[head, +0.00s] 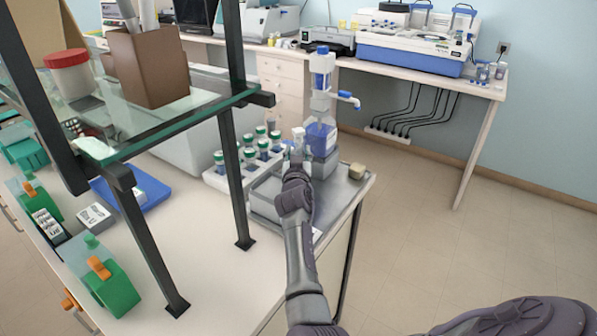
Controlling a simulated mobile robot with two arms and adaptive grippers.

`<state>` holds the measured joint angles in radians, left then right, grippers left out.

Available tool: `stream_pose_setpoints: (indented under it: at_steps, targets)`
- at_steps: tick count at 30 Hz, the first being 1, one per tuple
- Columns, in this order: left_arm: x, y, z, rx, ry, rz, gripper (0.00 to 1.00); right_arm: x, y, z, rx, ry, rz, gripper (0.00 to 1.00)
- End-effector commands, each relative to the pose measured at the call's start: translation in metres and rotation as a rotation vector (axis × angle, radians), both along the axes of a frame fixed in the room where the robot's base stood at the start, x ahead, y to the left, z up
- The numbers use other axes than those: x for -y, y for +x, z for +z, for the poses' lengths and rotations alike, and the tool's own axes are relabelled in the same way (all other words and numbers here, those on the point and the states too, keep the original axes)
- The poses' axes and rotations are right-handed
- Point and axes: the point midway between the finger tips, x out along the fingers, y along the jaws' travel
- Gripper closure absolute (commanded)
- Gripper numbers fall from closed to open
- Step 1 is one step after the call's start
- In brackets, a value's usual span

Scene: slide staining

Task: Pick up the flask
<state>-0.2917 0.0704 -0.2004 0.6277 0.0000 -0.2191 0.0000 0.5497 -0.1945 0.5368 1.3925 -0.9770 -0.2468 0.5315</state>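The likely flask is a clear vessel with blue liquid (321,138), topped by a tall dispenser with a blue cap and a side spout. It stands upright on a grey block at the bench's far right corner. My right arm reaches up from below, and its gripper (297,142) is just left of the vessel, small and partly hidden by my wrist. I cannot tell whether it touches the vessel, or whether the fingers are open or shut. My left gripper is not in view.
A grey metal tray (262,202) lies under my wrist. A white rack of green-capped bottles (216,180) stands to its left. A small tan block (357,171) is right of the vessel. A glass shelf (135,136) on dark posts fills the left.

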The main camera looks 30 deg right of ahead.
Motion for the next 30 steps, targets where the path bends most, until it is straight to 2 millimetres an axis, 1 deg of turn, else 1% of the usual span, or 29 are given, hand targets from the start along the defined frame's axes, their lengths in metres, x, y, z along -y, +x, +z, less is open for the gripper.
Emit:
stream_pose_setpoints:
  at_steps: [1, 6, 7, 16, 20, 23, 28, 29, 30]
  targets:
    - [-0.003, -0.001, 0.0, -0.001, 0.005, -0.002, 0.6, 0.0, 0.0, 0.0, 0.0, 0.0, 0.0, 0.7]
    - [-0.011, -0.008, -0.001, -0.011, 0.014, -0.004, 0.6, 0.001, 0.0, 0.0, 0.0, 0.0, -0.001, 0.99]
    - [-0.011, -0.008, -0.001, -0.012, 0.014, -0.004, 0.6, 0.001, 0.0, 0.0, -0.001, 0.001, -0.001, 1.0]
    - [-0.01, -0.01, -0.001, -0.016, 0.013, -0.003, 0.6, 0.001, 0.0, -0.001, -0.003, 0.001, -0.001, 1.0]
    - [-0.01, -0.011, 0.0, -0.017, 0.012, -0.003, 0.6, 0.001, -0.001, 0.003, -0.003, 0.001, -0.002, 1.0]
    - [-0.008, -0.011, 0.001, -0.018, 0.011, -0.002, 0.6, 0.001, 0.0, 0.012, 0.001, -0.001, -0.002, 1.0]
    - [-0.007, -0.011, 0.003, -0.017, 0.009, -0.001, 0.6, 0.001, 0.0, 0.042, 0.004, -0.003, -0.001, 1.0]
    - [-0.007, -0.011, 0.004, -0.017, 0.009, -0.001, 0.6, 0.004, -0.003, 0.046, 0.003, -0.005, -0.002, 1.0]
    - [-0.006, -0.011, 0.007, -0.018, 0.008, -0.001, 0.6, 0.011, -0.01, 0.05, 0.001, -0.006, -0.006, 1.0]
